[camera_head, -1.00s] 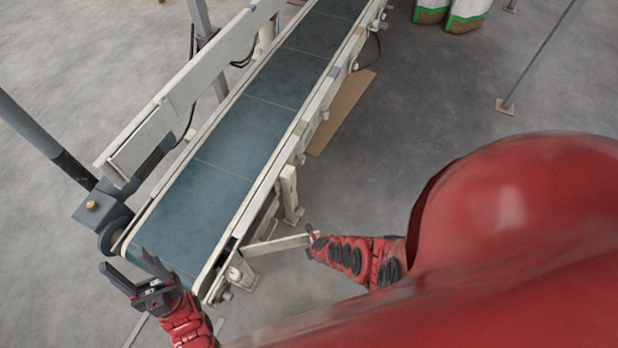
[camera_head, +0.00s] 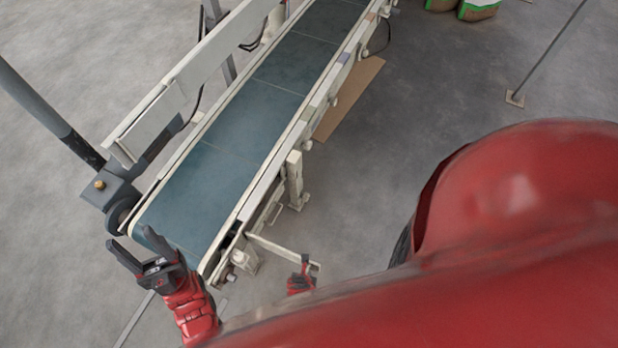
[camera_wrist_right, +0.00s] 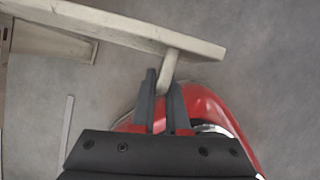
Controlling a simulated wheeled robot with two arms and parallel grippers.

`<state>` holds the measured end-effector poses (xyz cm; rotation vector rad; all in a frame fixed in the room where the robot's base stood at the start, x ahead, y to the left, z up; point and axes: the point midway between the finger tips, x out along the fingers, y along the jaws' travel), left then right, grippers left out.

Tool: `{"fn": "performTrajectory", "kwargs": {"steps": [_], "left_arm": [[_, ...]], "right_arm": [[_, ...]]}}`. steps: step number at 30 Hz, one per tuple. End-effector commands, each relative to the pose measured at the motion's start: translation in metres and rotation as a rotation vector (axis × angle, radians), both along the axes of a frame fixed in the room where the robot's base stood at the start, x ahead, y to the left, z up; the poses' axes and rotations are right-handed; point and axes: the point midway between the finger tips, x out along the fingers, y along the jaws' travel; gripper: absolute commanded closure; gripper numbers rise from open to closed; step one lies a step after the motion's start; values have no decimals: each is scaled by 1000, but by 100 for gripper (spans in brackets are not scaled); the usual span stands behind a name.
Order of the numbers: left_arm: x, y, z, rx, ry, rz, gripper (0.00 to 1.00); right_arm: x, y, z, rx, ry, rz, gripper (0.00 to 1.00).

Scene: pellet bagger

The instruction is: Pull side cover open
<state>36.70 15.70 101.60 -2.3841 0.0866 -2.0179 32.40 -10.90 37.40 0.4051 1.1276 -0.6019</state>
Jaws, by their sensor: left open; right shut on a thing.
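The side cover (camera_head: 276,248) is a narrow pale panel on the near right side of the conveyor. It stands out from the conveyor frame at an angle, with its free end toward the lower right. In the right wrist view the cover (camera_wrist_right: 110,24) runs across the top, and a short pale handle (camera_wrist_right: 170,68) sticks out from it. My right gripper (camera_wrist_right: 165,86) is shut on this handle. In the head view the right gripper (camera_head: 304,266) is at the cover's free end. My left gripper (camera_head: 131,240) is open and empty by the conveyor's near left corner.
The conveyor (camera_head: 220,150) with its blue-green belt runs up and away to the right. A dark grey post (camera_head: 45,112) stands at left. A brown flat sheet (camera_head: 347,98) lies on the floor right of the conveyor. The floor right of the cover is clear.

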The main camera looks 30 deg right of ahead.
Motion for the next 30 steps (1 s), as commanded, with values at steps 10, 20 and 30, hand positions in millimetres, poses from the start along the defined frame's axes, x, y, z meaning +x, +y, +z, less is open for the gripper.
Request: {"fn": "performTrajectory", "kwargs": {"steps": [10,20,30], "left_arm": [[0,0,-1,0,0,0,45],[0,0,-1,0,0,0,45],[0,0,7,0,0,0,45]], "right_arm": [[0,4,1,5,-2,-10,100],[-1,3,1,2,-2,-9,58],[-3,4,9,1,-1,-12,58]]}}
